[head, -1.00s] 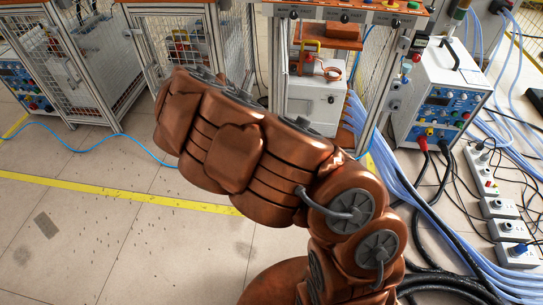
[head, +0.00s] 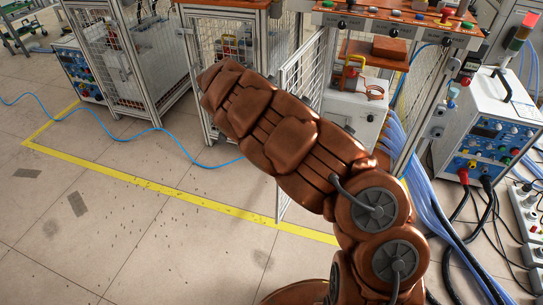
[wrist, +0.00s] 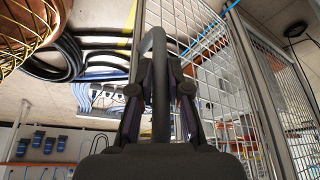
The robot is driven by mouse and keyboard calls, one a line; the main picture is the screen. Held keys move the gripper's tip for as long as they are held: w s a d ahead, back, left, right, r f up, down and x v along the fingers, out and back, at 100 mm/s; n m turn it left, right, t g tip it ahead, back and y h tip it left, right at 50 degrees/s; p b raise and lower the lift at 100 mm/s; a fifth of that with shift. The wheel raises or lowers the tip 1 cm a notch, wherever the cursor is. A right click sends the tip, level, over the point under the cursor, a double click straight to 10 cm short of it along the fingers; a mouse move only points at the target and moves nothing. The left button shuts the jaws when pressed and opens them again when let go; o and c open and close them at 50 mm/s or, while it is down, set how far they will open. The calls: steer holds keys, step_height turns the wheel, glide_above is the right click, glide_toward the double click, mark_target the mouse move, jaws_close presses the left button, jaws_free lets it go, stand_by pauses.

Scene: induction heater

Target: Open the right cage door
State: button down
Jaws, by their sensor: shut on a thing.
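The right cage door (head: 303,72) is a white mesh panel in a metal frame. In the head view it stands swung out at an angle from the cage front, partly hidden behind my arm. Its lower corner shows below the arm. In the wrist view a dark curved handle (wrist: 159,45) runs up the middle between the fingers of my gripper (wrist: 158,90), which is shut on it. The mesh (wrist: 205,85) rises to the right of the fingers. In the head view my arm hides the gripper and handle.
Inside the cage are a white unit (head: 350,113) and a copper coil (head: 374,92). Blue hoses (head: 408,160) run down on the right beside a power supply box (head: 487,125). Another mesh cage (head: 125,65) stands to the left.

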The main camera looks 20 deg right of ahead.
steer(key=shift+w+a+b, duration=0.5)
steer(key=shift+w+a, duration=0.25)
steer(key=shift+w, duration=0.25)
steer(key=c, duration=1.1)
jaws_free()
steer(key=shift+c, duration=0.2)
steer(key=v, duration=1.2)
steer(key=shift+w+a, duration=0.1)
